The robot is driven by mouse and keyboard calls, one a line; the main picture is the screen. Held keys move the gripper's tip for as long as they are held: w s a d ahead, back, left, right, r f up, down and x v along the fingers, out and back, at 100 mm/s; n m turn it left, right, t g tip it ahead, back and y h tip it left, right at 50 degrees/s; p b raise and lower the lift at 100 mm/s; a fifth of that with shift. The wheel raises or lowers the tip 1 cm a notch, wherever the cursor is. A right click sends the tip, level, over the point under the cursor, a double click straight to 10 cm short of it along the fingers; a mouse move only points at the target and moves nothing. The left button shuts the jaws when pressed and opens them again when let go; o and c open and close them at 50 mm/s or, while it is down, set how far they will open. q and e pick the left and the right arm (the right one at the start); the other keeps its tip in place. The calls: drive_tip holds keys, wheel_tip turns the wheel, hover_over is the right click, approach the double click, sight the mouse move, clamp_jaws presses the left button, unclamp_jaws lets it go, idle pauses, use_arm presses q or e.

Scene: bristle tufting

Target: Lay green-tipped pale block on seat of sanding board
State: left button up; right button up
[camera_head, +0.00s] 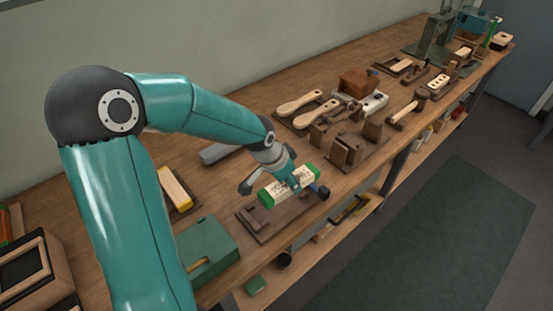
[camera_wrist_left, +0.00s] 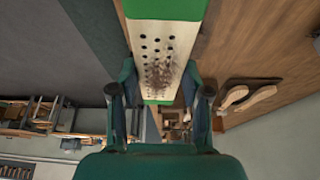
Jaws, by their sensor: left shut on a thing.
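The pale block (camera_head: 279,190) with green ends is held in my left gripper (camera_head: 293,184). It spans between the two fingers, and the wrist view (camera_wrist_left: 158,45) shows rows of dark holes and a dark patch of bristle on its face. A flat dark brown board (camera_head: 262,229), which looks like the sanding board, lies on the bench under the block. The block is over its far part and hides much of the seat. I cannot tell whether block and board touch. My right gripper is not in view.
A green box (camera_head: 208,250) stands left of the board, with a yellow-and-pale block (camera_head: 175,188) behind it. Brown wooden blocks (camera_head: 350,145) and pale paddle-shaped handles (camera_head: 312,113) lie to the right. The bench's front edge is close to the board.

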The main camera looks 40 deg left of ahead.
sight(277, 186)
use_arm(q)
drive_tip(key=shift+s+a+r+n, duration=0.2)
drive_tip(key=shift+a+r, duration=0.1)
drive_tip(key=shift+a, duration=0.25)
drive_tip(key=shift+s+a+r+n, duration=0.2)
drive_tip(key=shift+a+r, duration=0.05)
drive_tip(key=shift+a, duration=0.25)
drive_tip(key=shift+s+a+f+b, duration=0.15)
drive_tip(key=shift+f+b, duration=0.35)
drive_tip(key=shift+f, duration=0.4)
drive_tip(key=shift+a+f+b, duration=0.2)
drive_tip(key=shift+f+b, duration=0.3)
drive_tip(key=shift+f, duration=0.35)
drive_tip(key=shift+s+a+f+b, duration=0.15)
drive_tip(key=shift+f+b, duration=0.35)
drive_tip(key=shift+f, duration=0.4)
drive_tip(key=shift+b, duration=0.3)
drive_tip(key=shift+f, duration=0.15)
drive_tip(key=shift+f+b, duration=1.85)
drive_tip(key=shift+b, duration=0.2)
drive_tip(key=shift+f+b, duration=0.4)
